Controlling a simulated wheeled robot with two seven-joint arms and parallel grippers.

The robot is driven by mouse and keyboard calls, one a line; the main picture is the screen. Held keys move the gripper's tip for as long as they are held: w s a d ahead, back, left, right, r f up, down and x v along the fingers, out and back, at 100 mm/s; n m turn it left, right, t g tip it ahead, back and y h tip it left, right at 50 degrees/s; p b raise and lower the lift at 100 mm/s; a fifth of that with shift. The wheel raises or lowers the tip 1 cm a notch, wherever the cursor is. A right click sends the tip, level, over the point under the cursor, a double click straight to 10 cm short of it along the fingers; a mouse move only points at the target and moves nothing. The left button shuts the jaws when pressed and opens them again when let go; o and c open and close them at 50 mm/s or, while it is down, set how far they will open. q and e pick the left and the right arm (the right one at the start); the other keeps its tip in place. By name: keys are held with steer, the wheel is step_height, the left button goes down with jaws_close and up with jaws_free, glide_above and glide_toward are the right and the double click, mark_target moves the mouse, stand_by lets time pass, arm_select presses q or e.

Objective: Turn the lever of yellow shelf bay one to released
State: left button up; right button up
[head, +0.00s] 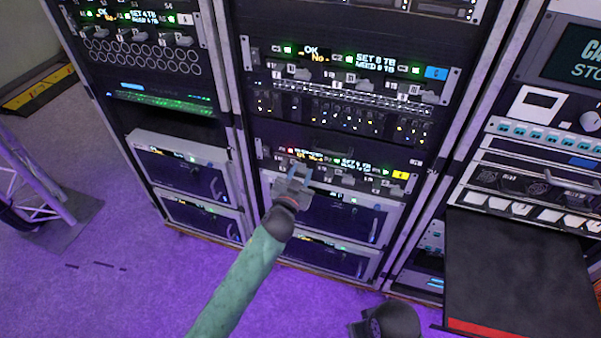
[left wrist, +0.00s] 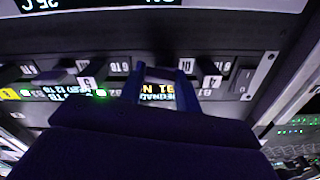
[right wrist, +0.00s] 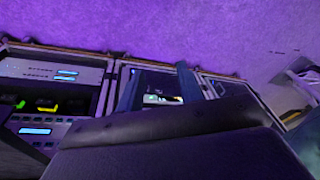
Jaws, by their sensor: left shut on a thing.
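The yellow shelf (head: 401,175) is a dark strip low in the middle rack, marked by a yellow tag at its right end. A red light and orange text show at its left end, with green lights further right. My left gripper (head: 300,178) is at the left part of this shelf. In the left wrist view, which shows the shelf upside down, its blue fingers (left wrist: 160,85) are closed around the lever of bay one (left wrist: 160,73), mostly hidden between them. My right gripper (right wrist: 160,88) has its fingers apart with nothing between them.
A blue-tagged shelf (head: 436,73) with its own levers is higher in the same rack. Drawers with handles (head: 330,220) are below the yellow shelf. A black box with a red edge (head: 515,270) juts out at the right.

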arm_select(q)
steer(key=m+p, duration=0.4)
steer(key=m, duration=1.1)
arm_select(e)
steer(key=d+x, duration=0.1)
steer(key=x, duration=1.1)
steer(key=shift+d+f+h, duration=0.3)
steer(key=shift+d+f, duration=0.05)
steer(key=shift+d, duration=0.35)
steer(key=shift+s, duration=0.1)
arm_select(q)
steer(key=o, duration=1)
arm_select(e)
steer(key=shift+s+g, duration=0.15)
steer(key=shift+g, duration=0.15)
